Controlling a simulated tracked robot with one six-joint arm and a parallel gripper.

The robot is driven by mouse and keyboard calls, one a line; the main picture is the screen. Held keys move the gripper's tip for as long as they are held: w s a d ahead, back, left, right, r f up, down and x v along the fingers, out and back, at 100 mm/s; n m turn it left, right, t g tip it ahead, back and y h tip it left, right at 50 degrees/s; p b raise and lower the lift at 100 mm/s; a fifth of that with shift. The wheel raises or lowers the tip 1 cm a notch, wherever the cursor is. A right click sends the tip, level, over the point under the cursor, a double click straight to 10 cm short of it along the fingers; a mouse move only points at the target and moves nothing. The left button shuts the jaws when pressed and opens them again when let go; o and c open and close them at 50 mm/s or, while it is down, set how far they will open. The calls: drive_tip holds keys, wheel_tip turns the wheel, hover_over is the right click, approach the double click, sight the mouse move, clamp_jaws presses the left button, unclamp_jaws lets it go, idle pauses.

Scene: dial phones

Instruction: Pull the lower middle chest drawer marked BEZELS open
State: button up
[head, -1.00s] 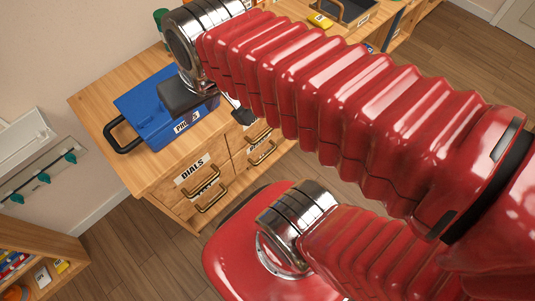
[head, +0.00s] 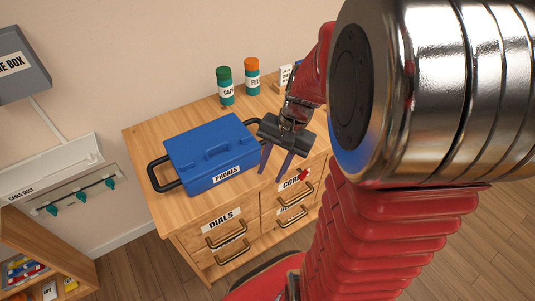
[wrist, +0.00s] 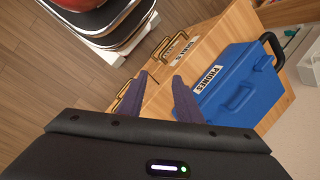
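The wooden chest (head: 185,236) has drawers with brass handles on its front. The upper left drawer (head: 240,221) is marked DIALS, and the drawer to its right (head: 294,181) has a label reading CORDS in part. Below that one is a lower drawer (head: 289,211) whose label is mostly hidden by a handle, so I cannot read BEZELS on it. The drawers look shut. My gripper (head: 275,174) is open and empty, its two dark fingers pointing down over the chest's front edge. In the wrist view my gripper (wrist: 162,79) is apart from the brass handles.
A blue PHONES case (head: 212,155) stands on the chest top, left of my gripper. A green-capped can (head: 225,88) and an orange-capped can (head: 252,78) stand behind. A wall rack with teal knobs (head: 80,198) is at left. The floor (head: 130,275) in front is bare.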

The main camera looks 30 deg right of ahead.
drive_tip(key=s+d+f+m+t+y, duration=0.1)
drive_tip(key=d+f+m+y, duration=0.1)
drive_tip(key=d+f+m, duration=0.45)
drive_tip(key=d+f+m+t+y, duration=0.1)
drive_tip(key=f+m+y, duration=0.15)
drive_tip(key=f, duration=0.65)
drive_tip(key=s+d+f+m+t+y, duration=0.1)
drive_tip(key=d+f+m+y, duration=0.1)
drive_tip(key=d+f+m, duration=0.35)
drive_tip(key=s+f+m+t, duration=0.25)
drive_tip(key=f+m, duration=0.35)
drive_tip(key=f, duration=0.3)
drive_tip(key=s+f+m+t, duration=0.2)
drive_tip(key=f+m+t, duration=0.25)
drive_tip(key=f, duration=0.35)
drive_tip(key=m+t+h, duration=0.5)
drive_tip(key=m+h, duration=0.5)
drive_tip(key=m, duration=0.8)
approach(296, 219)
drive_tip(key=s+d, duration=0.1)
drive_tip(key=s, duration=0.2)
drive_tip(key=shift+s+d+f, duration=0.1)
drive_tip(key=shift+s+f, duration=0.1)
drive_tip(key=shift+f, duration=0.05)
drive_tip(key=shift+w+y, duration=0.15)
drive_tip(key=shift+y, duration=0.2)
drive_tip(key=shift+x, duration=6.8)
drive_tip(key=shift+r, duration=0.15)
drive_tip(key=shift+c, duration=0.6)
clamp_jaws()
